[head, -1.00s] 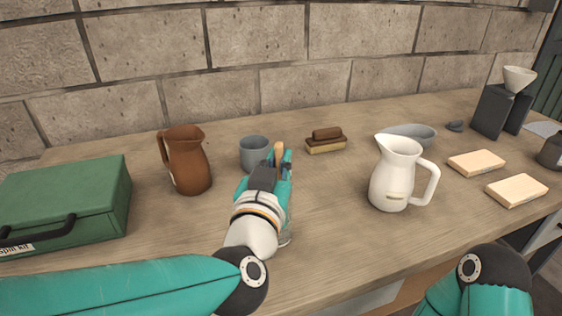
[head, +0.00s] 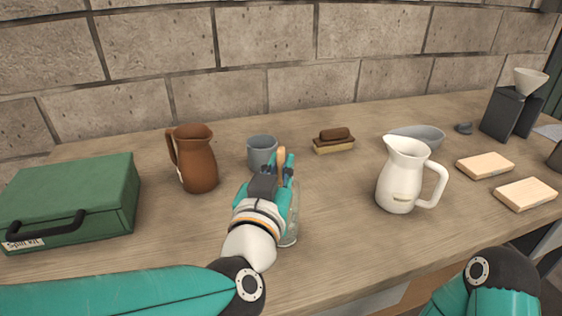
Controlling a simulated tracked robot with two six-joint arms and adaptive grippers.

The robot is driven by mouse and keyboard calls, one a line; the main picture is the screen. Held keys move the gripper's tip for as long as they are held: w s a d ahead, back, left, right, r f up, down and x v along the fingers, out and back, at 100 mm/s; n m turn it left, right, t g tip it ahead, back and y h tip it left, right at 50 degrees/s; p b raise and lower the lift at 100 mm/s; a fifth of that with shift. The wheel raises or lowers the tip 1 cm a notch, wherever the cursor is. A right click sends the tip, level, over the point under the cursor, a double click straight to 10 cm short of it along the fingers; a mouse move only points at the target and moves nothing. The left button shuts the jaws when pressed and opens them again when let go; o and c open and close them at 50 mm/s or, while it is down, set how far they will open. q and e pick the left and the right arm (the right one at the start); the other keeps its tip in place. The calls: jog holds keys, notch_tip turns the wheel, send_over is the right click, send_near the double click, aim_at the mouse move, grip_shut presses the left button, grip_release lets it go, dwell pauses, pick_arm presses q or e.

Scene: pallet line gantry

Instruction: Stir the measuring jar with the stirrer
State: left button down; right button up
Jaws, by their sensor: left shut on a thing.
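My left gripper (head: 278,178) is shut on the stirrer (head: 281,154), whose wooden upper end sticks up between the fingers. A clear glass vessel, which looks like the measuring jar (head: 292,217), stands on the table just behind and right of my left gripper. My gripper and wrist cover most of the jar. The stirrer's lower part is hidden, so I cannot tell whether it is inside the jar or touches its wall. My right arm shows only in part at the lower right, and its gripper is out of view.
A grey cup (head: 262,154) and a brown jug (head: 196,160) stand behind and left. A green case (head: 80,190) lies far left. A brush (head: 333,141) lies behind. A white pitcher (head: 400,180), a grey bowl (head: 424,134) and pale blocks (head: 526,194) stand right. Table between jar and pitcher is clear.

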pick_arm(q)
jog(key=shift+s+d, duration=0.1)
dwell(0.3)
jog(key=shift+w+d, duration=0.2)
jog(key=shift+d, duration=0.4)
jog(key=shift+w+a, duration=0.25)
jog(key=shift+w, duration=0.4)
